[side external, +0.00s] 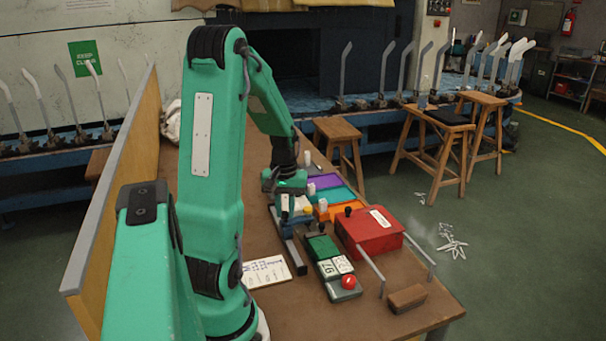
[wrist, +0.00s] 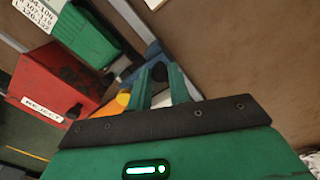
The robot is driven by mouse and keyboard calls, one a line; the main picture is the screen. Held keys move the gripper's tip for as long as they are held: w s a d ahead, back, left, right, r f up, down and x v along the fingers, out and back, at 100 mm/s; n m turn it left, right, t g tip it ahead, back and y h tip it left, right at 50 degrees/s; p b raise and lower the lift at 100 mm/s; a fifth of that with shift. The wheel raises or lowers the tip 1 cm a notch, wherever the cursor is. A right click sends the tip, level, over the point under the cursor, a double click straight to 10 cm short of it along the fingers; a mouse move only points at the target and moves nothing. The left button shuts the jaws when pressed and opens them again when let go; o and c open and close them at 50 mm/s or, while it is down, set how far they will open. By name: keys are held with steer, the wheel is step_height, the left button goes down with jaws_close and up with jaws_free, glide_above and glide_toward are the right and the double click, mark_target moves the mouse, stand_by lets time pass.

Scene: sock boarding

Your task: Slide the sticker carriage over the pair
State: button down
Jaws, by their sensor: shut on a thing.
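My gripper (side external: 287,204) is low over the table, just left of the coloured trays, pointing down. In the wrist view my gripper (wrist: 162,88) has its two green fingers closed around a small dark knob (wrist: 160,72). A blue part, apparently the sticker carriage (wrist: 154,50), lies just beyond the fingers; it also shows under my gripper in the side view (side external: 294,222). A dark rail (side external: 296,258) runs from it toward the front. A white piece shows beside the fingers; I cannot tell whether it is the pair. The carriage's underside is hidden.
A red reject box (side external: 370,232) stands right of the rail, with a green box (side external: 321,246) and a red button (side external: 348,283) nearby. Purple (side external: 325,181), teal and orange trays lie behind. A printed card (side external: 265,272) and brown block (side external: 407,298) lie in front.

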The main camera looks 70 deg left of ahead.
steer(key=d, duration=0.7)
steer(key=shift+d, duration=0.3)
steer(key=c, duration=1.3)
jaws_free()
steer(key=shift+r, duration=0.2)
step_height(320, 180, up, 8)
steer(key=shift+f, duration=0.25)
